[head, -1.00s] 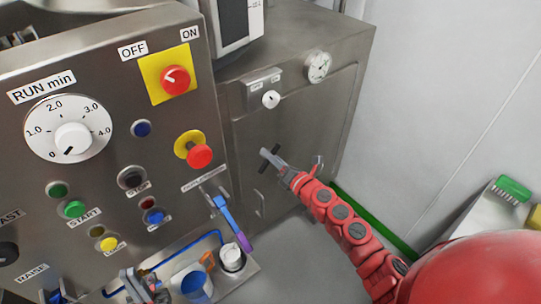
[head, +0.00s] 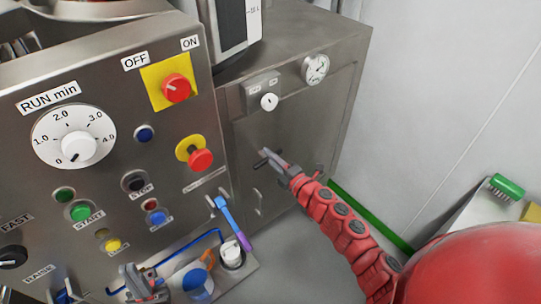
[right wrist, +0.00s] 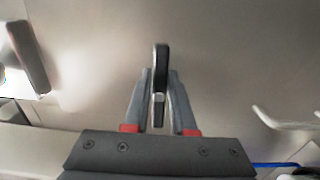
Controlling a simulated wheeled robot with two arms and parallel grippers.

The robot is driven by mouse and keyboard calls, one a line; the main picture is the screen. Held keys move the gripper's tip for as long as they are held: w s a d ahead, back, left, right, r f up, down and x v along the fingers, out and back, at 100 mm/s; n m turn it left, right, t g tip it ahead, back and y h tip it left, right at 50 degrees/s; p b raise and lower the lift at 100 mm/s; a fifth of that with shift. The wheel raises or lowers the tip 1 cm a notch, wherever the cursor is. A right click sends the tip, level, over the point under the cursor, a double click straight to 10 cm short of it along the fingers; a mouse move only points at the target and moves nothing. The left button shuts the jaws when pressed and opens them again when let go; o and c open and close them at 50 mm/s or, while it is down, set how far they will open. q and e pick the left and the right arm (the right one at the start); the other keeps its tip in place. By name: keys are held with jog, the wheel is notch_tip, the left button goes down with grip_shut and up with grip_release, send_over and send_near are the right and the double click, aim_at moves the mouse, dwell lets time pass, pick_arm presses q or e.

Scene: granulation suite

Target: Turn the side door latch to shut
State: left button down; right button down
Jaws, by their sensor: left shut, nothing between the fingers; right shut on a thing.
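The side door (head: 300,140) is a flat grey metal panel on the cabinet side, and it looks closed. Its latch (head: 258,163) is a small dark bar on the door, mostly hidden behind my right gripper in the head view. My right gripper (head: 268,155) is shut on the latch. My left gripper (head: 138,280) is shut and empty, low in front of the control panel, away from the door.
The control panel (head: 110,160) with knobs and buttons stands left of the door. Below it, a tray holds a blue cup (head: 197,284) and a white-capped container (head: 231,255). A gauge (head: 315,69) sits above the door. A green brush (head: 507,186) lies far right.

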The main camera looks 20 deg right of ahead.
dwell(0.4)
jog(key=c, duration=0.8)
grip_release()
jog(key=shift+o, duration=0.2)
jog(key=b+v, duration=0.2)
jog(key=v, duration=1.5)
jog(key=shift+s, duration=0.2)
